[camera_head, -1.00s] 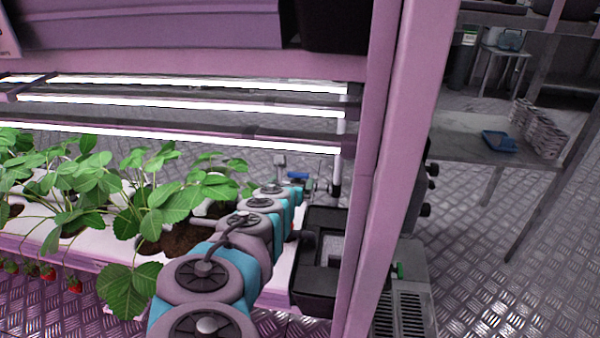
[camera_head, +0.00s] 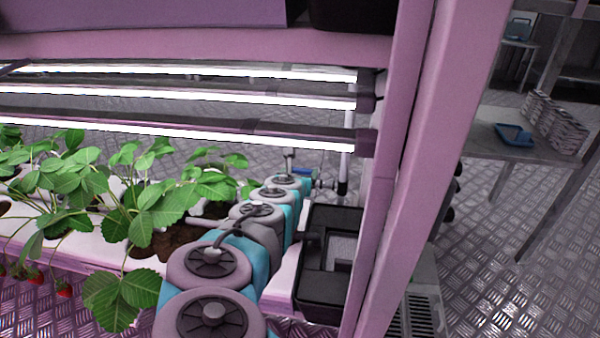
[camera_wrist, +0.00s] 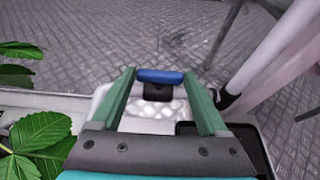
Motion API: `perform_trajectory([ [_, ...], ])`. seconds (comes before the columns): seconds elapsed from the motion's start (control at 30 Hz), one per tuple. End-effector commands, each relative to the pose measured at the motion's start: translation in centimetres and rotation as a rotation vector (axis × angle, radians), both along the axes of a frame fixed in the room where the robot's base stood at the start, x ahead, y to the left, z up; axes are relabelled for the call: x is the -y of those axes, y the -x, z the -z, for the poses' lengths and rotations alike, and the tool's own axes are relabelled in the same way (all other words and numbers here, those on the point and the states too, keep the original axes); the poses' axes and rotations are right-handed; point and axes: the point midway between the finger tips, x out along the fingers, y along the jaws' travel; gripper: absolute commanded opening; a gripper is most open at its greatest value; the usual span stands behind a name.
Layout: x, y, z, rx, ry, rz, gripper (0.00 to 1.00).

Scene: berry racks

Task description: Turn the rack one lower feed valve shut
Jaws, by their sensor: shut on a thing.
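The valve's blue handle (camera_wrist: 160,76) lies crosswise between the tips of my gripper's green fingers (camera_wrist: 159,80) in the wrist view. My gripper is shut on its two ends. A dark block sits just below the handle. In the head view, a small part of the blue handle (camera_head: 304,170) shows beyond the end of my arm, beside the grey pipe fittings near the rack post. My fingers are hidden there behind my arm. The exact angle of the valve is hard to tell.
Strawberry plants (camera_head: 150,200) grow in a white trough left of my arm. A black box (camera_head: 330,260) stands close on the right, by the pink rack post (camera_head: 410,170). Light tubes (camera_head: 200,130) hang above. A table with a blue tray (camera_head: 515,134) is farther right.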

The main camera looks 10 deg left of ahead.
Motion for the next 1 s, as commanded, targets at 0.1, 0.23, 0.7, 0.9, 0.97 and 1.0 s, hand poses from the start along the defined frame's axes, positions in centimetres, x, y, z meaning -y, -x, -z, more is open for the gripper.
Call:
perform_trajectory([
  [0.1, 0.01, 0.00, 0.01, 0.000, 0.000, 0.000, 0.53],
  [0.23, 0.01, 0.00, 0.01, 0.000, 0.000, 0.000, 0.38],
  [0.7, -0.38, -0.03, 0.05, -0.004, -0.001, 0.036, 0.22],
  [0.9, -0.71, -0.05, -0.10, -0.004, -0.001, 0.135, 0.22],
  [0.97, -0.75, -0.09, -0.18, -0.005, -0.001, 0.176, 0.22],
  [1.0, -0.74, -0.12, -0.17, -0.006, 0.002, 0.205, 0.22],
])
